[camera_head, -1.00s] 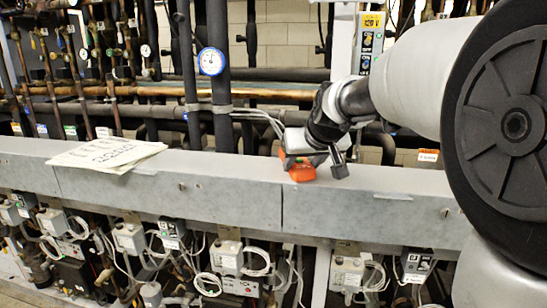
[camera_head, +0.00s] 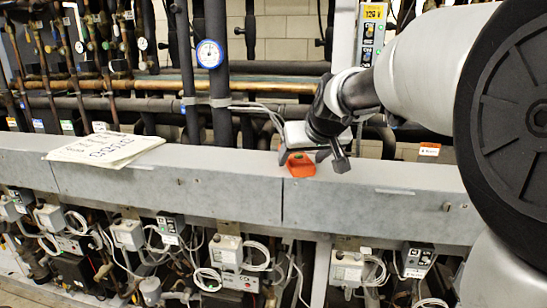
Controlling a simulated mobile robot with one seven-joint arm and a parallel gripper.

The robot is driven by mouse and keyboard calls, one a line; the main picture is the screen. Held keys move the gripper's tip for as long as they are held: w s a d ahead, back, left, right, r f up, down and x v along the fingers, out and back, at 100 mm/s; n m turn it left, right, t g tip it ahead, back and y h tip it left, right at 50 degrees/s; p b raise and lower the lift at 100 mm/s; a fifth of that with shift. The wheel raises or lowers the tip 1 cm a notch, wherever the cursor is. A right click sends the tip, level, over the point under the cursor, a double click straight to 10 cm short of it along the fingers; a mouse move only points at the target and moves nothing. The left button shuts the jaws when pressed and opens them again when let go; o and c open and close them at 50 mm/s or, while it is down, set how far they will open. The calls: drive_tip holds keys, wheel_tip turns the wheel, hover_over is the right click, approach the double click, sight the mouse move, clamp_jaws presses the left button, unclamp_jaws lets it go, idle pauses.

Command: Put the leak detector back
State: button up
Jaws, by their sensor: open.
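An orange object (camera_head: 300,165), which looks like the leak detector, rests on top of the grey beam, with a small green spot on it. My gripper (camera_head: 322,160) is open just above it and to its right. One dark finger shows to the right of the orange object. The other finger lies at its upper left, and the wrist hides part of that area. I cannot tell whether the fingers touch the object.
The grey beam (camera_head: 200,183) runs across the view. Papers (camera_head: 107,148) lie on it at the left. A blue-rimmed gauge (camera_head: 209,54) and dark vertical pipes stand behind. Grey control boxes and cables hang below. The beam top between papers and orange object is clear.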

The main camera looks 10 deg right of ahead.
drive_tip(key=a+v, duration=0.1)
drive_tip(key=v, duration=1)
drive_tip(key=s+f+g, duration=0.1)
drive_tip(key=s+f, duration=0.6)
drive_tip(key=s, duration=0.4)
drive_tip(key=s+f+m+g, duration=0.1)
drive_tip(key=s+f+g, duration=0.1)
drive_tip(key=s+f, duration=0.5)
drive_tip(key=s, duration=0.5)
drive_tip(key=shift+a+f+g+h, duration=0.3)
drive_tip(key=shift+f+h, duration=0.1)
drive_tip(key=shift+r+p, duration=0.1)
drive_tip(key=shift+p, duration=0.25)
